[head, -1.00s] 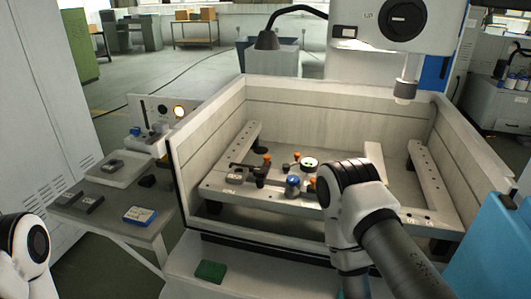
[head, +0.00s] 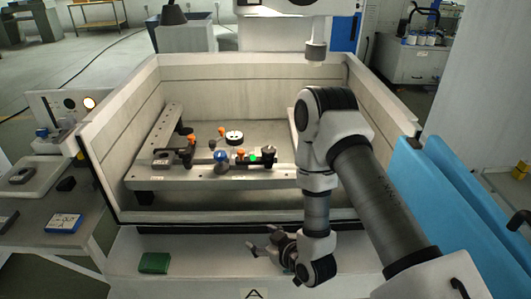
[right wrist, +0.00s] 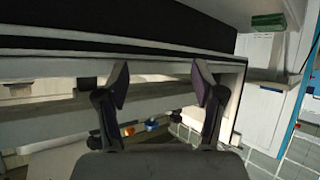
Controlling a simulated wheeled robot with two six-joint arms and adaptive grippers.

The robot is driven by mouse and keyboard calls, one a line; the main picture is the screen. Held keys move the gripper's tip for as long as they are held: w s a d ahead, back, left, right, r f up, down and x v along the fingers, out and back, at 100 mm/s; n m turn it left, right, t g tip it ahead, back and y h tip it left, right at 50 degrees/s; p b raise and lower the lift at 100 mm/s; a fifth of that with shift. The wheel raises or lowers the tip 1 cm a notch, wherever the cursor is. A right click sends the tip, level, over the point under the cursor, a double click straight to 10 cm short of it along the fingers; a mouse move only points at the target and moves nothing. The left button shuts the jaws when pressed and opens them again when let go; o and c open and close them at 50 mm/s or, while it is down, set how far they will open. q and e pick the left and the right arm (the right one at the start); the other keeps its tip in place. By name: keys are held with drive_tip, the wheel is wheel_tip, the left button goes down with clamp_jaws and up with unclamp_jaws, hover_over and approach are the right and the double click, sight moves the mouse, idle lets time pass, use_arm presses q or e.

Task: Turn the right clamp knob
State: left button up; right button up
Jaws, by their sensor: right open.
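The fixture bar (head: 215,179) lies across the inside of the open machine tank. Near its right end is a clamp with a dark knob (head: 268,150), and an orange knob (head: 240,154) and a small green spot (head: 253,158) show beside it. I cannot tell for certain which of these is the right clamp knob. My right gripper (head: 261,240) is outside the tank, low in front of its front wall, pointing left, apart from the clamps. In the right wrist view its two fingers (right wrist: 160,82) are spread with nothing between them. My left gripper is out of view.
The tank's front wall (head: 220,217) stands between my right gripper and the bar. Other bar fittings include a blue knob (head: 220,156) and a left orange knob (head: 192,139). A green block (head: 154,262) lies on the front ledge. A blue panel (head: 465,215) stands right.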

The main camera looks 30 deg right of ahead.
drive_tip(key=w+d+r+m+t+h, duration=0.1)
drive_tip(key=w+d+r+t, duration=0.35)
drive_tip(key=r, duration=0.45)
drive_tip(key=m+t+h, duration=0.1)
drive_tip(key=m+h, duration=0.1)
drive_tip(key=m, duration=0.1)
approach(271, 154)
drive_tip(key=w, duration=0.2)
drive_tip(key=w+d, duration=0.1)
drive_tip(key=w, duration=0.1)
drive_tip(key=shift+w, duration=0.15)
drive_tip(key=w, duration=0.2)
drive_tip(key=w+p, duration=0.1)
drive_tip(key=w, duration=0.2)
drive_tip(key=w+d, duration=0.1)
drive_tip(key=w, duration=0.1)
drive_tip(key=shift+w+f+p, duration=0.1)
drive_tip(key=shift+w+p, duration=0.2)
drive_tip(key=shift+p, duration=0.1)
drive_tip(key=shift+a, duration=0.1)
drive_tip(key=shift+c, duration=1.3)
drive_tip(key=c, duration=0.9)
drive_tip(key=shift+f+h+b, duration=0.25)
drive_tip(key=shift+h+b, duration=0.25)
drive_tip(key=shift+b, duration=0.2)
drive_tip(key=shift+r, duration=0.15)
drive_tip(key=shift+m+h, duration=0.3)
